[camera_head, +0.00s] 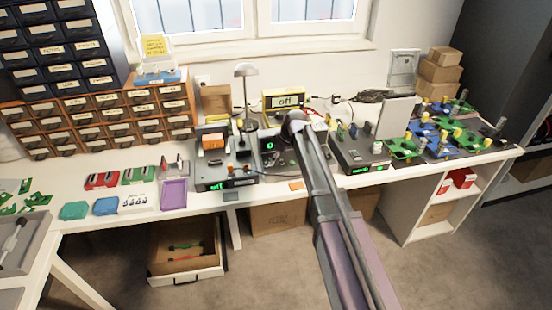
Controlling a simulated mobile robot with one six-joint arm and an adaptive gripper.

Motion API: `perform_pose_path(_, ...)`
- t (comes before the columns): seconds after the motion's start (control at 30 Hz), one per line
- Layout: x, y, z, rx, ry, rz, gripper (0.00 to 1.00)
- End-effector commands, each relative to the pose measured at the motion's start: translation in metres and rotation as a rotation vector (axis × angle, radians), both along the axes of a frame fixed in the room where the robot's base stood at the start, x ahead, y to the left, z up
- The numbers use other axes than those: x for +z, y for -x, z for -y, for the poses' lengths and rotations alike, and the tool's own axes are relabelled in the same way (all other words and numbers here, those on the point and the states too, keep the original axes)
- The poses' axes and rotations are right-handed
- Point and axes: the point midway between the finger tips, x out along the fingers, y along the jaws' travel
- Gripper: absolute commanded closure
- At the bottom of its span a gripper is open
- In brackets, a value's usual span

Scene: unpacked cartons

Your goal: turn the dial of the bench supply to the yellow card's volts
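A yellow card (154,46) with small writing, too small to read, stands in a blue holder on top of the drawer cabinet at the back left. A grey bench device with a green display reading about 0 (270,147), likely the bench supply, stands mid-bench. My arm covers its right part, and I cannot make out its dial. My gripper (294,122) is at the far end of my arm, over or in front of this device. Its fingers are hidden or too small to tell open from shut, and contact cannot be told.
A yellow meter (284,100) reading "off" stands behind. A soldering station (226,178) is to the left and another device with a green display (362,162) to the right. Several green and blue boards (438,138) fill the right end. An open drawer (187,262) juts out below.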

Motion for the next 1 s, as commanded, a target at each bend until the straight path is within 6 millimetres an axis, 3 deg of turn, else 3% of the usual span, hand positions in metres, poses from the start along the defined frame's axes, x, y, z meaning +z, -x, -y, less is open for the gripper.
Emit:
perform_pose_path(0.03, 0.0, 0.0, -0.0001, 0.0, 0.0, 0.0, 0.34)
perform_pose_path(0.2, 0.0, 0.0, -0.0001, 0.0, 0.0, 0.0, 0.84)
perform_pose_path(0.27, -0.0001, 0.0, -0.0001, 0.0, 0.0, 0.0, 1.0)
perform_pose_path(0.67, -0.0001, 0.0006, 0.0, -0.034, 0.0, 0.0, 1.0)
perform_pose_path(1.0, -0.0001, 0.0021, -0.0002, -0.211, 0.0, 0.0, 1.0)
